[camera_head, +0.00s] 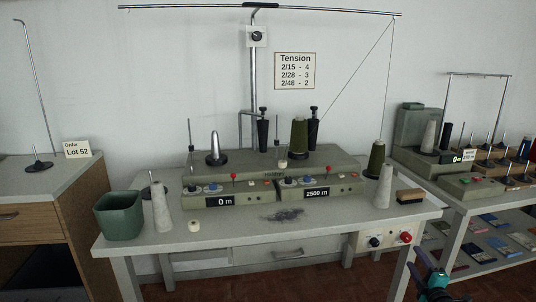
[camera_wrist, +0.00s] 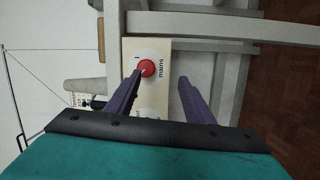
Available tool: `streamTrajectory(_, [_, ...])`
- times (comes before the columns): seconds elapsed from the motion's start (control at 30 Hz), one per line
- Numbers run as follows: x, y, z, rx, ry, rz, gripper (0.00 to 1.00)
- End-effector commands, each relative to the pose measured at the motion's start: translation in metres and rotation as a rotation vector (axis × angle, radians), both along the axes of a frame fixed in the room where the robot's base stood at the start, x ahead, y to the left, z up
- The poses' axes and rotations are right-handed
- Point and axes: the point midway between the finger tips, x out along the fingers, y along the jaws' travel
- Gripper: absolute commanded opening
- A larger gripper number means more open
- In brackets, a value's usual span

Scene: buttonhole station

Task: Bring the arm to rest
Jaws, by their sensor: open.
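My gripper (camera_head: 420,262) is at the lower right in the head view, just below and in front of the control panel on the table's right front corner. In the wrist view my gripper (camera_wrist: 160,77) shows two purple fingers spread apart with nothing held between them. The red mains knob (camera_head: 406,237) is on that panel, and it also shows in the wrist view (camera_wrist: 147,68) beside the left fingertip. I cannot tell whether the fingertip touches the knob.
The worktable (camera_head: 340,228) carries a winding machine (camera_head: 275,172) with thread cones, a green bin (camera_head: 119,215) and a brush (camera_head: 410,196). A second bench (camera_head: 465,205) stands to the right. Floor (camera_head: 340,285) shows below.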

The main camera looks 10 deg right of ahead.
Motion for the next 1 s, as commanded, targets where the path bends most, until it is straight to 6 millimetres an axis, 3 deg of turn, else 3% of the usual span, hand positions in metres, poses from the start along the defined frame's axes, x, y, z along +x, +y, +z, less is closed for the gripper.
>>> streamTrajectory(0.23, [0.032, 0.029, -0.036, 0.221, 0.033, -0.140, 0.48])
streamTrajectory(0.53, [0.046, 0.081, -0.102, 0.489, 0.137, -0.314, 0.48])
streamTrajectory(0.77, [0.036, 0.139, -0.160, 0.682, 0.266, -0.450, 0.48])
streamTrajectory(1.0, [0.005, 0.214, -0.217, 0.857, 0.445, -0.596, 0.48])
